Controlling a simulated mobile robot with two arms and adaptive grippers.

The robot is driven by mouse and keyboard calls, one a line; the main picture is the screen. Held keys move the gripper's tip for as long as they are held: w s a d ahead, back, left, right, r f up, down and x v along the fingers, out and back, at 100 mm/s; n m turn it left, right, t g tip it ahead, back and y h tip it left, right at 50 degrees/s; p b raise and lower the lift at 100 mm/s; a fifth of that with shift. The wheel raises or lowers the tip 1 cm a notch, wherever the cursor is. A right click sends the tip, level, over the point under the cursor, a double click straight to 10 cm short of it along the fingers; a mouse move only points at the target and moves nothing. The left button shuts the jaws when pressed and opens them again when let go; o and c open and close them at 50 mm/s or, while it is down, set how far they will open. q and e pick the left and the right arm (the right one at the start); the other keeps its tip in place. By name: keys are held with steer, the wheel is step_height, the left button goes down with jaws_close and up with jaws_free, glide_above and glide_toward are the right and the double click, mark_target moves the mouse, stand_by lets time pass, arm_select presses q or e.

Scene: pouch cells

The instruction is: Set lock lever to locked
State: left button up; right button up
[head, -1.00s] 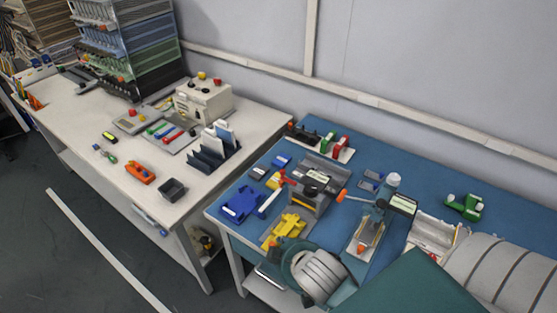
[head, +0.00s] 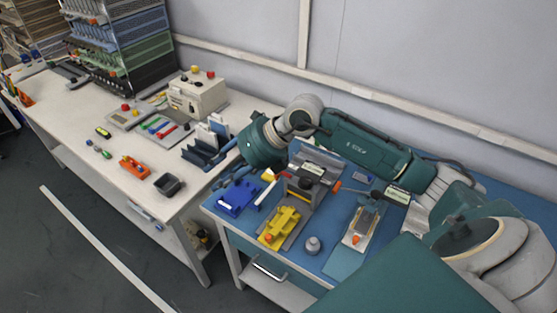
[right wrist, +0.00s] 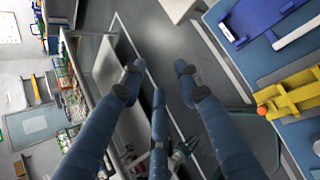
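My left gripper is not in view.
A yellow fixture (head: 283,224) and a blue holder (head: 239,198) sit at the table's front left; both show in the right wrist view. A grey weight-like piece (head: 312,244) stands near the front. My right arm hides the table's back. A white bench (head: 110,180) stands left.

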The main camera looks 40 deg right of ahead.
steer(key=d+m+g+h, duration=0.15)
steer(key=d+h, duration=0.65)
steer(key=d, duration=1.2)
steer(key=shift+y, duration=0.3)
steer(key=p+x, duration=0.3)
steer(key=x, duration=0.7)
steer(key=shift+a, duration=0.1)
steer(key=shift+w+f, duration=0.25)
steer(key=shift+f, duration=0.2)
steer(key=shift+t, duration=0.25)
jaws_close()
